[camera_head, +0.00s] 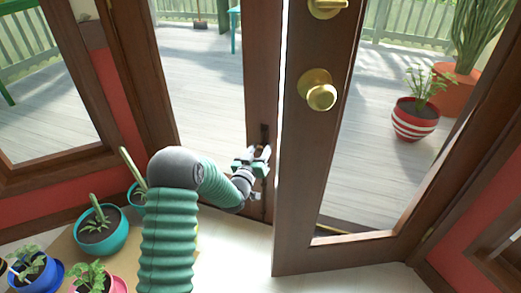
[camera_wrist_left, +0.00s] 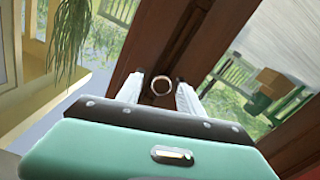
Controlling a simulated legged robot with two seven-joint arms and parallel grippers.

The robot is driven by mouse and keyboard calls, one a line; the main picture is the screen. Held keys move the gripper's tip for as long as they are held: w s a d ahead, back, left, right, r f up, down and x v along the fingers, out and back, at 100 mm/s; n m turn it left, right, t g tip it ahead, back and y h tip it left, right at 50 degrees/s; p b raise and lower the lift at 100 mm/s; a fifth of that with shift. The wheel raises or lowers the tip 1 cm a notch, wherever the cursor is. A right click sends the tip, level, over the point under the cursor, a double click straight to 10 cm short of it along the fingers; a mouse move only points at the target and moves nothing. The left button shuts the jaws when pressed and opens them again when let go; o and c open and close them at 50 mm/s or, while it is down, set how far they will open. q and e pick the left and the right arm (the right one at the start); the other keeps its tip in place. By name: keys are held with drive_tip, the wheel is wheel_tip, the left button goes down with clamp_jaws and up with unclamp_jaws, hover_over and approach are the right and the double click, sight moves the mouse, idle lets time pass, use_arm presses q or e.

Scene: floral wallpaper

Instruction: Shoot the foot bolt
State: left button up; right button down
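The foot bolt (camera_head: 264,131) is a dark narrow fitting low on the stile of the left door (camera_head: 262,60). My left gripper (camera_head: 263,157) is at the bolt in the head view and covers part of it. In the left wrist view, a small round pale-rimmed knob (camera_wrist_left: 162,85) shows against the brown wood, between the two fingertips of my left gripper (camera_wrist_left: 161,88). The fingers are apart, with a gap visible on each side of the knob. I cannot tell how far the knob is from the fingers in depth. My right gripper is not in view.
The right door (camera_head: 306,180) stands ajar, with a brass knob (camera_head: 319,91), close to the right of my left gripper. Potted plants, including a teal pot (camera_head: 103,237), stand at lower left. A striped red pot (camera_head: 414,121) is on the deck outside.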

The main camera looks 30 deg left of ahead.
use_arm(q)
drive_tip(key=shift+a+f, duration=0.1)
clamp_jaws()
idle(1.1)
